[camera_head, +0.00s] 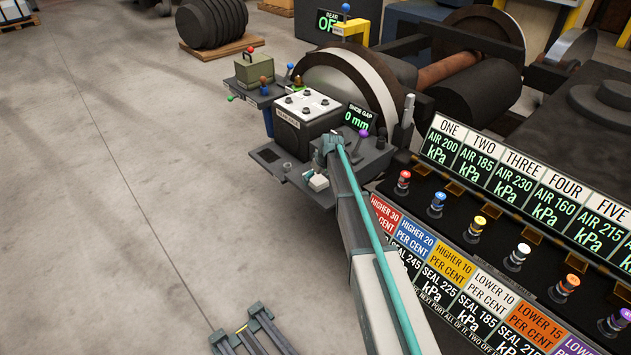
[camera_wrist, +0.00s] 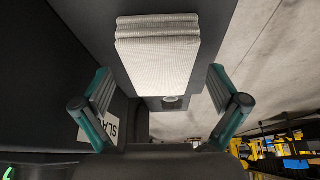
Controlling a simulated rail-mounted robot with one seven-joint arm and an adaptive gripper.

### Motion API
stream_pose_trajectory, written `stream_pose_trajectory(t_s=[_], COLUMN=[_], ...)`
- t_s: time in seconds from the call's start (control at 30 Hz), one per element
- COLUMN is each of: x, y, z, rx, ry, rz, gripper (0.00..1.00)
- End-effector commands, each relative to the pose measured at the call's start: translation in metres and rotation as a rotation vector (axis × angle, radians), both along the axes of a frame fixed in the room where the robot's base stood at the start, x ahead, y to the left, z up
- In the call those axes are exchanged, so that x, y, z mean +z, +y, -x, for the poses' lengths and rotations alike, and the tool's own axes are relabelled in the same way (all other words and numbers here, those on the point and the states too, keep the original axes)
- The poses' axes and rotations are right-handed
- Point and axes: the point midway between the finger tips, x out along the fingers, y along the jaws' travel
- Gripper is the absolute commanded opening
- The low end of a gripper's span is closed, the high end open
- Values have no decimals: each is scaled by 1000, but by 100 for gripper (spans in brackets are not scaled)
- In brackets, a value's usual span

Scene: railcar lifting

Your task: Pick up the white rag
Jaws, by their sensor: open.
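The white rag (camera_wrist: 158,48) is a folded, ribbed stack lying on a dark flat surface in the upper middle of the wrist view. My gripper (camera_wrist: 160,82) is open, with one teal-edged finger to each side of the rag's lower part. The fingers look apart from the rag, and nothing is between them in their grip. In the head view, my gripper (camera_head: 330,146) is over the dark shelf beside the wheel. A small white item (camera_head: 318,182) on that shelf appears to be the rag.
A white-topped block (camera_head: 307,104) and a "SHOE GAP 0 mm" display (camera_head: 357,118) stand close to my gripper. The large wheel (camera_head: 350,80) is behind them. A panel of coloured knobs and pressure signs (camera_head: 500,200) is at right. The floor at left is open.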

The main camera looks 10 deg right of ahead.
Motion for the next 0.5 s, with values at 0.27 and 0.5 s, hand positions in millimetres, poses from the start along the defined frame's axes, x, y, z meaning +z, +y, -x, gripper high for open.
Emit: stream_pose_trajectory(t_s=[0.27, 0.5], x=[-2, -5], y=[0, 0], z=[0, 0], rx=[0, 0], ry=[0, 0], rz=[0, 0], gripper=[97, 97])
